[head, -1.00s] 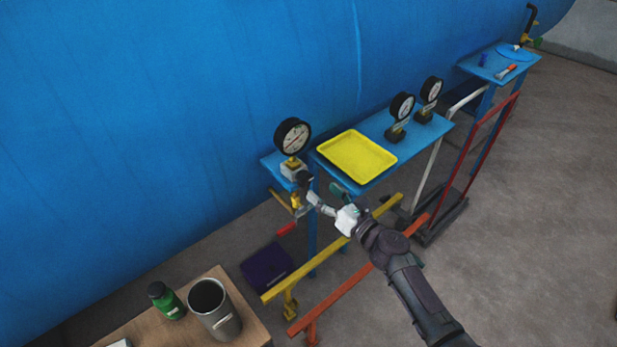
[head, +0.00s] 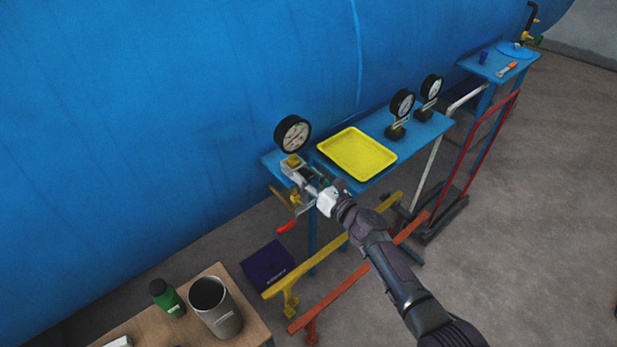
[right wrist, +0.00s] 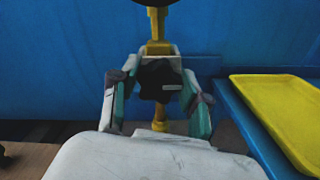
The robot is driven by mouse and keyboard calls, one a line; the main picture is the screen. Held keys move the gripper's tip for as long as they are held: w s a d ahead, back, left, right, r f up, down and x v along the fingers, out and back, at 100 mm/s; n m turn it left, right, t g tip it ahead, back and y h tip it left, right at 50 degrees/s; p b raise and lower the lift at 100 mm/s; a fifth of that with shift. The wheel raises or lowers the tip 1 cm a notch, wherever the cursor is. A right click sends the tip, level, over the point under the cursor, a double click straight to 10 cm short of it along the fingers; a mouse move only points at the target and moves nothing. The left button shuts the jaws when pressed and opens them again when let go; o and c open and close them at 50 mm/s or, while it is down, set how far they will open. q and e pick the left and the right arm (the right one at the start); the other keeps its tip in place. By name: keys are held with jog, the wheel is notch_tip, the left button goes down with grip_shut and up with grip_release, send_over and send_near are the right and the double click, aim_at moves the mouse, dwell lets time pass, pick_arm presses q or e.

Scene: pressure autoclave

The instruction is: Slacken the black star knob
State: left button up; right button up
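The black star knob (right wrist: 160,80) shows in the right wrist view, on the front of a grey clamp body below a yellow fitting. My right gripper (right wrist: 160,90) has one finger on each side of the knob, spread about as wide as the knob; I see no clear grip on it. In the head view my right gripper (head: 316,184) reaches the fitting under the large pressure gauge (head: 293,134) and hides the knob. My left gripper is not in view.
A yellow tray (head: 357,154) lies on the blue shelf right of the gripper, with two smaller gauges (head: 402,104) beyond. A red-handled lever (head: 287,227) hangs below the fitting. Yellow and orange rails (head: 330,300) run underneath. The blue vessel wall (head: 180,110) is behind.

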jog(key=c, duration=0.4)
jog(key=shift+o, duration=0.2)
jog(key=n+b, duration=0.2)
jog(key=n, duration=0.1)
jog(key=shift+f+n+b, duration=0.15)
jog(key=shift+n+b, duration=0.15)
jog(key=shift+b, duration=0.05)
jog(key=shift+s+a+n+b, duration=0.1)
jog(key=shift+n+b, duration=0.8)
jog(key=shift+n, duration=0.8)
jog(key=o, duration=1.1)
